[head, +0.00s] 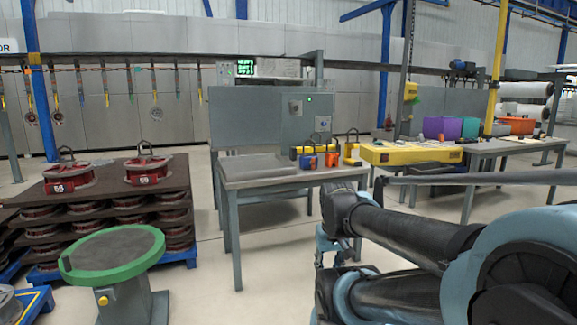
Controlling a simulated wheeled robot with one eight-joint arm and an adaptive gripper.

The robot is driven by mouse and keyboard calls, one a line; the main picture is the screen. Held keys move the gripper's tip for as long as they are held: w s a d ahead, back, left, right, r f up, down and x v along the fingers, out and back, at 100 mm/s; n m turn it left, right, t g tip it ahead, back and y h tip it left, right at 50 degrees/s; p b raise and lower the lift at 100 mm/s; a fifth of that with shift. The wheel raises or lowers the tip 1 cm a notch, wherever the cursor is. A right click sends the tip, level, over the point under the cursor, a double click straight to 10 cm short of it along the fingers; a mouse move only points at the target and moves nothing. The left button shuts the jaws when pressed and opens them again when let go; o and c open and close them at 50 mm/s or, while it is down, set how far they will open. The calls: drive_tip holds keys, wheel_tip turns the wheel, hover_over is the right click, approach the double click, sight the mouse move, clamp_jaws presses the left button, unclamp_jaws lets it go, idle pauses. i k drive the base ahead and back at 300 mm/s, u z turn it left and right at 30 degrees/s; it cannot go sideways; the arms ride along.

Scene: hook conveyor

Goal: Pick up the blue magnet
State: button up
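The blue magnet (308,160) is a small blue block on the grey metal table (262,180), near its back right part. An orange magnet (333,159) sits just to its right, and yellow ones (351,155) stand beside and behind them. My arm is folded in the right foreground, in front of and below the table's right side. I cannot make out my gripper's fingers in the head view. Nothing of my arm touches the blue magnet.
A grey panel (250,120) stands behind the table. A yellow beam (410,153) and a second table (500,146) with coloured bins are to the right. A green-rimmed round stand (112,250) and a rack of red reels (100,190) are at left. The table's front left is clear.

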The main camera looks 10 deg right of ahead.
sight(305, 159)
drive_tip(key=u, duration=1.75)
drive_tip(key=i, duration=1.45)
drive_tip(key=z, duration=2.45)
drive_tip(key=i, duration=0.95)
drive_tip(key=z, duration=0.05)
